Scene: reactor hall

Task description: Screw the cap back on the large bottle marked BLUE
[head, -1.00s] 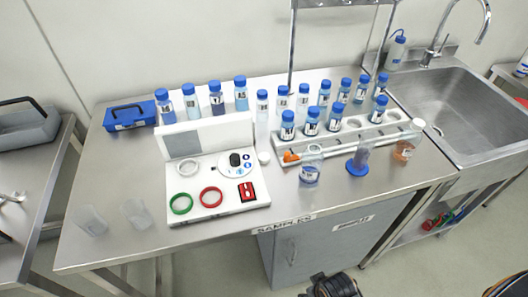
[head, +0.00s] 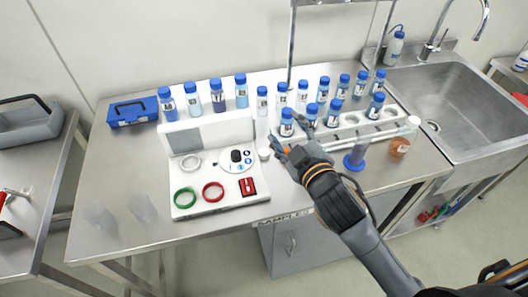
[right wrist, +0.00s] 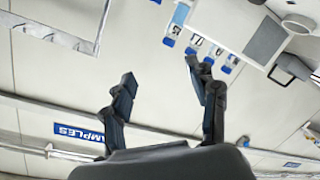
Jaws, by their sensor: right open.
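Several capped bottles with blue caps stand at the back of the bench, among them a larger dark-blue one (head: 217,101) and a light-blue one (head: 241,95). I cannot read which is marked BLUE. The open bottle at the bench front is hidden behind my right arm in the head view. A small round white piece (head: 264,154) lies by the white panel; I cannot tell if it is a cap. My right gripper (head: 289,133) is open over the left end of the bottle rack, near its front bottles. Its fingers also show in the right wrist view (right wrist: 160,80), with nothing between them. My left gripper is not in view.
The white rack (head: 350,143) holds blue-capped bottles. The white device (head: 227,194) is left of my gripper. Two clear beakers stand front left, where the bench is fairly free.

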